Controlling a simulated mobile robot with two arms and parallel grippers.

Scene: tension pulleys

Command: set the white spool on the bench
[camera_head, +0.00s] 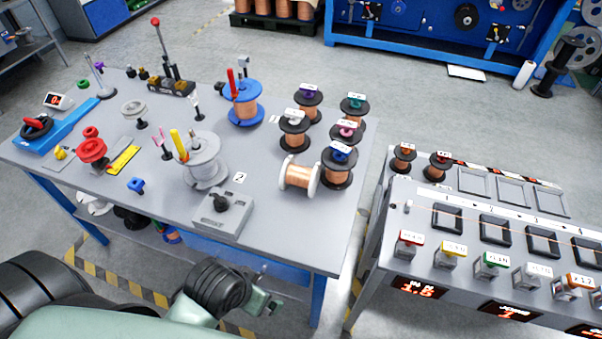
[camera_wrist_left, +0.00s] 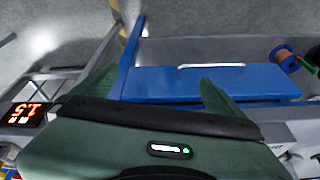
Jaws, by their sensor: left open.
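A white spool with copper wire (camera_head: 298,176) lies on its side on the grey bench (camera_head: 262,222), towards the right edge, its two white flanges facing left and right. Black-flanged copper spools stand just beyond it and to its right. My left gripper (camera_head: 266,291) is low in front of the bench's front edge, well apart from the white spool and empty. In the left wrist view its two green fingers (camera_wrist_left: 157,95) are spread open, with a blue drawer front (camera_wrist_left: 205,82) beyond them. My right gripper is in neither view.
A grey box with a black knob (camera_head: 221,214) is near the bench's front edge. A grey-white spool (camera_head: 203,163) and a blue spool (camera_head: 244,103) stand farther left and back. A second table with displays (camera_head: 470,255) is at the right, across a floor gap.

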